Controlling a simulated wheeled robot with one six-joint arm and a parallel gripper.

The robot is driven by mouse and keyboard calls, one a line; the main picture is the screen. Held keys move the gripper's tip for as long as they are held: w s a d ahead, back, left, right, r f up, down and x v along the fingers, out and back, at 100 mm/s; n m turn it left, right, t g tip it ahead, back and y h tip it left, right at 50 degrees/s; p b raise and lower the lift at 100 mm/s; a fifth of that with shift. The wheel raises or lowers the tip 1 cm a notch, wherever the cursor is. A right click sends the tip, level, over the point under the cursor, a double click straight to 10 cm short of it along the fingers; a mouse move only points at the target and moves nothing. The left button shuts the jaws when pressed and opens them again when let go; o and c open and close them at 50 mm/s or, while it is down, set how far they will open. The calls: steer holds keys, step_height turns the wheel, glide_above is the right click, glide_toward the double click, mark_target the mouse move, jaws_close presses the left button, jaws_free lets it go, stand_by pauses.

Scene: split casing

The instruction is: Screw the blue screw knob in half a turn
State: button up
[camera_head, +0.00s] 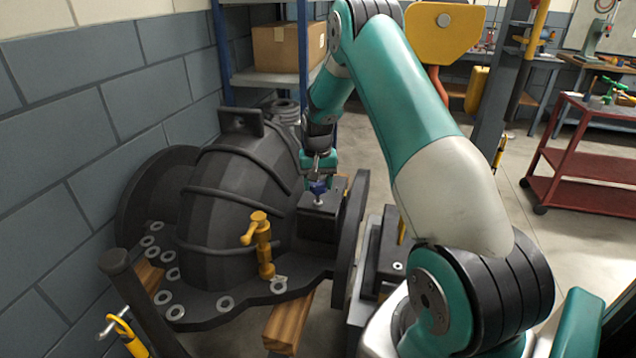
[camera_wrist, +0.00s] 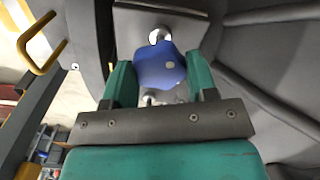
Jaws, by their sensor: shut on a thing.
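The blue screw knob (camera_head: 318,188) stands on a short metal shaft on top of a dark block on the big dark casing (camera_head: 225,215). In the wrist view the blue knob (camera_wrist: 160,68) sits between the two green fingers of my gripper (camera_wrist: 162,82). My gripper (camera_head: 319,172) comes down on the knob from above in the head view and is shut on it. The fingers hide the knob's sides. A bright metal part shows just beyond the knob in the wrist view, and another below it.
A yellow valve-like fitting (camera_head: 259,243) rises from the casing flange in front of the knob. Several washers lie on the flange (camera_head: 240,305). Blue shelving with a cardboard box (camera_head: 288,46) stands behind. A red cart (camera_head: 590,150) stands at the right, with open floor before it.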

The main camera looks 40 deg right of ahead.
mark_target(318, 184)
steer(key=m, duration=0.6)
steer(key=shift+w+d+r, duration=0.1)
steer(key=shift+w+r, duration=0.05)
steer(key=m, duration=0.5)
steer(key=shift+m, duration=0.4)
steer(key=o, duration=0.9)
step_height(318, 184, up, 17)
steer(key=shift+r+b, duration=0.15)
steer(key=shift+b, duration=0.7)
